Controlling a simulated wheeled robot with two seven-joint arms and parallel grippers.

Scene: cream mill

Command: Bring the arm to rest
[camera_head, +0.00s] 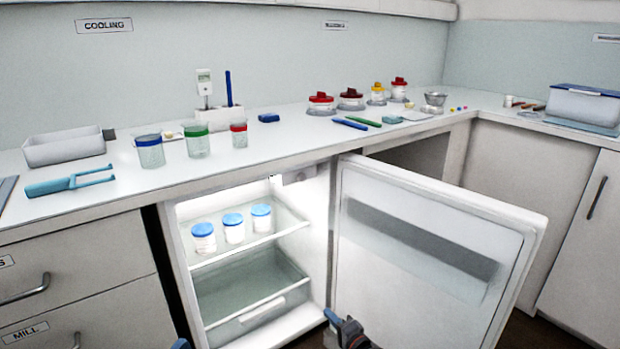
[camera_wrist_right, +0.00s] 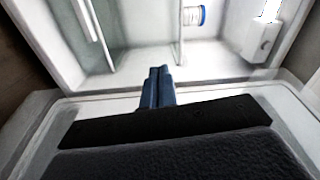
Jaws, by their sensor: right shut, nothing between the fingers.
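My right gripper (camera_head: 335,320) is low at the bottom of the head view, in front of the open fridge and beside its door. In the right wrist view its two blue fingers (camera_wrist_right: 157,88) are together with nothing between them. A small blue part (camera_head: 181,344) at the bottom edge of the head view may belong to my left gripper; too little shows to tell its state. The fridge (camera_head: 325,230) stands open, with its door (camera_head: 430,250) swung out to the right. Three blue-lidded jars (camera_head: 234,228) stand on its upper shelf.
The counter above holds a grey bin (camera_head: 64,148), light blue tongs (camera_head: 70,183), several lidded jars (camera_head: 150,151) and a blue-lidded box (camera_head: 583,104). The open fridge door juts out close to my right gripper. A clear drawer (camera_head: 250,300) is inside the fridge below the shelf.

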